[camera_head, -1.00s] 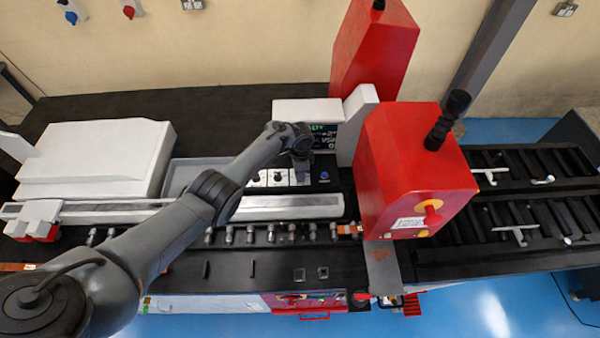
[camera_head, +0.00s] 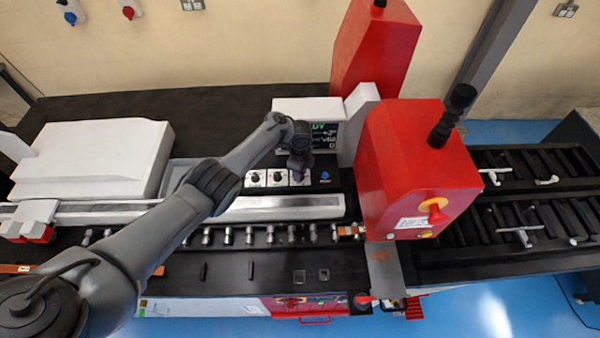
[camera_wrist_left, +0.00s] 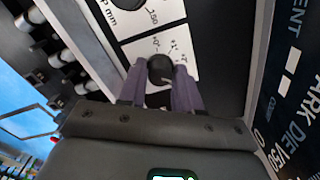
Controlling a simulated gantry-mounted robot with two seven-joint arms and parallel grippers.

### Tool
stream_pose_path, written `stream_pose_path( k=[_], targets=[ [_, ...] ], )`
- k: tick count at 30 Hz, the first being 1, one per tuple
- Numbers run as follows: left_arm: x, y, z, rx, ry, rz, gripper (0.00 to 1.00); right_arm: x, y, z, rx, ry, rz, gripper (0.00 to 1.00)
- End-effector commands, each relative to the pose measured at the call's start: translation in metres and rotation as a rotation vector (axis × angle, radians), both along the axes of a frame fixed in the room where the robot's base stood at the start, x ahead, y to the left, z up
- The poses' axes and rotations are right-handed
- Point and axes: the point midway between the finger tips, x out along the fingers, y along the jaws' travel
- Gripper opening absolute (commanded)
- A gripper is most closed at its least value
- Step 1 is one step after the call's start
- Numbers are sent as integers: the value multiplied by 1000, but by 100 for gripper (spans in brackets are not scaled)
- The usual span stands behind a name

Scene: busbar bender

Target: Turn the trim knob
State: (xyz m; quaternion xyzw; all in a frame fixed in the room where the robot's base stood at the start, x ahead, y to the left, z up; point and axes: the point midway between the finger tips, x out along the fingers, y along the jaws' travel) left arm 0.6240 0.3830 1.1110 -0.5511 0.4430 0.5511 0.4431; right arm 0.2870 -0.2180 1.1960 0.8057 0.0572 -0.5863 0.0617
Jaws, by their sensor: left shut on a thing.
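The trim knob (camera_wrist_left: 160,70) is a small round black knob on a white plate with degree marks, seen in the left wrist view. My left gripper (camera_wrist_left: 159,85) has one finger on each side of the knob and is shut on it. In the head view my left gripper (camera_head: 300,172) reaches down to the rightmost of three white knob plates, and its hand and fingers cover much of that plate. My right gripper is in neither view.
Two other black knobs (camera_head: 254,179) (camera_head: 277,178) sit just left of the gripper, and a blue button (camera_head: 325,175) to its right. A display (camera_head: 324,137) stands behind, partly covered by my wrist. A red machine housing (camera_head: 410,160) rises to the right.

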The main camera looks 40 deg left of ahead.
Motion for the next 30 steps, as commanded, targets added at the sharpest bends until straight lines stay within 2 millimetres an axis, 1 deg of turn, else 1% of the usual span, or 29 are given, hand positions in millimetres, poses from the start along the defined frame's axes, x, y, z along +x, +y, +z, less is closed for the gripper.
stream_pose_path(
  k=[13,14,18,26,30],
  targets=[
    [0,0,0,0,0,-9,2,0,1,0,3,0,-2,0],
    [0,0,0,0,0,-9,36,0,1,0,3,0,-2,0],
    [0,0,0,0,0,-9,57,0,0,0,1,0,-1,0],
    [0,0,0,0,0,-8,58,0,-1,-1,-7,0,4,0],
    [0,0,6,-1,-1,-7,58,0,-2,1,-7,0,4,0]
  ],
)
